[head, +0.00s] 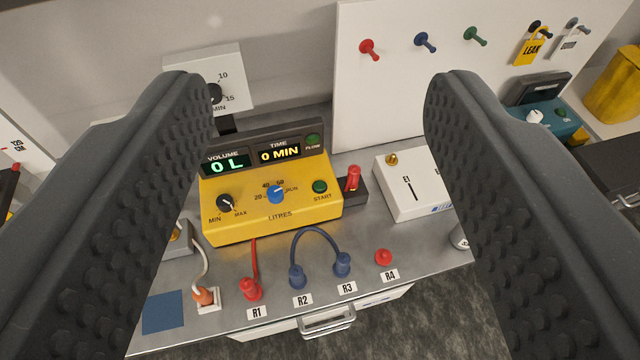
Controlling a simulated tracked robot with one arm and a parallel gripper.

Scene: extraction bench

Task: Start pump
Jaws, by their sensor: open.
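The yellow pump box (270,217) stands on the grey bench in the middle of the head view. Its displays (254,159) read volume 0 L and time 0 MIN. A green START button (320,187) is at the right of its sloped face. A blue LITRES knob (276,194) is in the middle, and a black MIN-MAX knob (225,203) is at the left. A small green button (313,140) marked FLOW or similar is beside the displays. My gripper (318,95) is open and empty, its two dark fingers on either side of the view, apart from the pump.
A red lever (353,178) stands right of the pump, beside a white box (412,180). Ports R1 to R4 line the front, with a red plug (250,289) and a blue looped hose (318,232). A white pegboard (440,80) stands behind. A timer dial (215,93) is partly hidden.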

